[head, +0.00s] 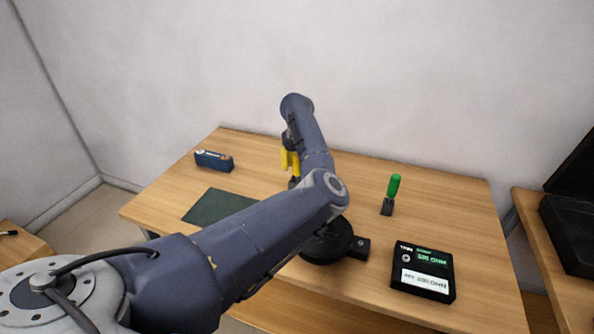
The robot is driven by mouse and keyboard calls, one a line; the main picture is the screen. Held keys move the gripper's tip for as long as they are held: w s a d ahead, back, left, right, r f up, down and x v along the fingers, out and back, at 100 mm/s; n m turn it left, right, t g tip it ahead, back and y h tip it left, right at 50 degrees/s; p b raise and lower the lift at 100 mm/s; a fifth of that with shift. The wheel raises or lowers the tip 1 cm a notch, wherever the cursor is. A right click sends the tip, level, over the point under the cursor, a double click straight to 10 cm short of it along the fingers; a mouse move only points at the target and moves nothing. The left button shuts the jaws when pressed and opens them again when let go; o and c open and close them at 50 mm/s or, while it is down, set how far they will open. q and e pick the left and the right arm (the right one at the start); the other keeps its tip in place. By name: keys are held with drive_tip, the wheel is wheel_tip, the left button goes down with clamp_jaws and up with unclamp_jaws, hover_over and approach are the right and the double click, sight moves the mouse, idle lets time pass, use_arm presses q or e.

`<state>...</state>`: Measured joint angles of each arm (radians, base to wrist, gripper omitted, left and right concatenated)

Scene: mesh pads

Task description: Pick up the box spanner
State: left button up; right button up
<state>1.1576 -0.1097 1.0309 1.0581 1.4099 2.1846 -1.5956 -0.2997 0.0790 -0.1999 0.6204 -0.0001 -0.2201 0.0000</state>
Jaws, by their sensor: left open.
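A tool with a green handle (394,185) stands upright in a small dark block on the right half of the table; it is the likeliest box spanner, but its lower part is hidden, so I cannot be sure. My left forearm crosses the middle of the view and hides part of the table. My right gripper is not in view.
A dark blue device (214,161) lies at the back left, near a dark green mat (212,206). A round black object (327,246) sits partly behind my arm. A black labelled box (423,272) lies front right. The back right of the wooden table (455,205) is clear.

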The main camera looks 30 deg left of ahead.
use_arm(q)
drive_tip(key=shift+c, duration=0.4)
clamp_jaws()
drive_tip(key=shift+r, duration=0.1)
wheel_tip(320, 180, up, 20)
idle(1.0)
idle(0.3)
wheel_tip(320, 180, down, 20)
idle(0.9)
drive_tip(key=shift+r, duration=0.15)
